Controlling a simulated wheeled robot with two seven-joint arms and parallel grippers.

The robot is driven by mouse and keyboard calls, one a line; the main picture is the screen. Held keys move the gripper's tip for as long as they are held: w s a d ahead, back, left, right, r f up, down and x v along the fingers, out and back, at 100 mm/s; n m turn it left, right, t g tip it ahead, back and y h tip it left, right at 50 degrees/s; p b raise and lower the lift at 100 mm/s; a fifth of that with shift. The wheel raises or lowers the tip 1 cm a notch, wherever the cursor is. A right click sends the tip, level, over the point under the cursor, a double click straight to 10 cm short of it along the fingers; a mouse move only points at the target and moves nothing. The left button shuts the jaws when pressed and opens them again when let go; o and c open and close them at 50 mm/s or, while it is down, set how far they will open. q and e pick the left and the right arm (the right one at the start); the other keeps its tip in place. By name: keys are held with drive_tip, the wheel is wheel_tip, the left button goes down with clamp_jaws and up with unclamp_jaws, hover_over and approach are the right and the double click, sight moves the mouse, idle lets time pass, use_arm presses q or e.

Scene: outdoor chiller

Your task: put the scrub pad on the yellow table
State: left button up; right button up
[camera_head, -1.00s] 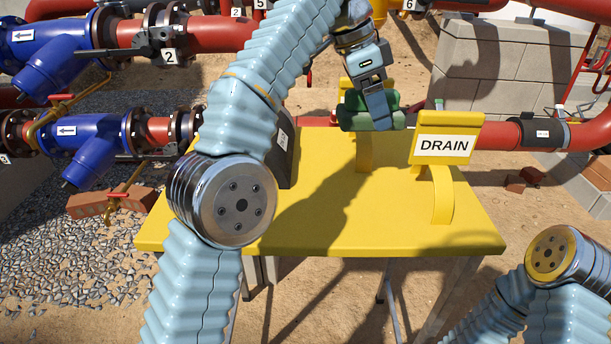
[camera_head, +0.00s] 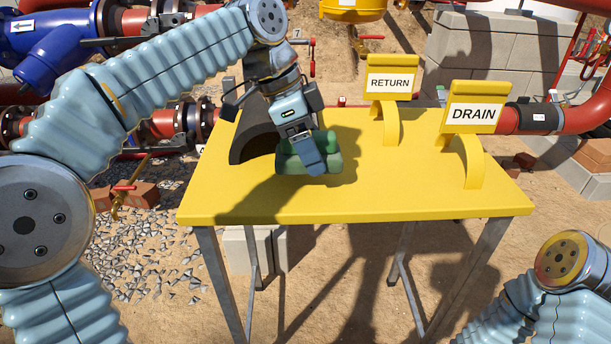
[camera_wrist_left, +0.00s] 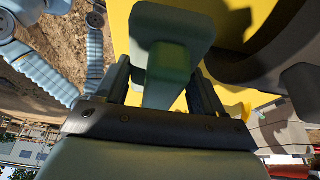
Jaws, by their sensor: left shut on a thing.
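The green scrub pad (camera_head: 329,146) is in my left gripper (camera_head: 312,162), over the left-middle part of the yellow table (camera_head: 400,195). The gripper points down and is shut on the pad's raised grip. The left wrist view shows the pad (camera_wrist_left: 172,30) between the fingers, with the yellow table top beyond it. The pad is low over the table; I cannot tell if it touches. My right arm shows at the lower right, but its gripper is out of view.
A dark curved shell (camera_head: 250,130) stands on the table just left of the pad. Yellow stands with a RETURN sign (camera_head: 390,83) and a DRAIN sign (camera_head: 473,114) rise on the right. The table's front middle is clear. Red and blue pipes run behind.

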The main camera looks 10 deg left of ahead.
sight(306, 170)
use_arm(q)
drive_tip(key=shift+s+a+f, duration=0.15)
drive_tip(key=shift+a+f, duration=0.05)
drive_tip(key=shift+f, duration=0.1)
drive_tip(key=shift+s+a+f+b, duration=0.15)
drive_tip(key=shift+f+b, duration=0.25)
drive_tip(key=shift+f, duration=1.4)
drive_tip(key=shift+f, duration=0.2)
drive_tip(key=o, duration=1)
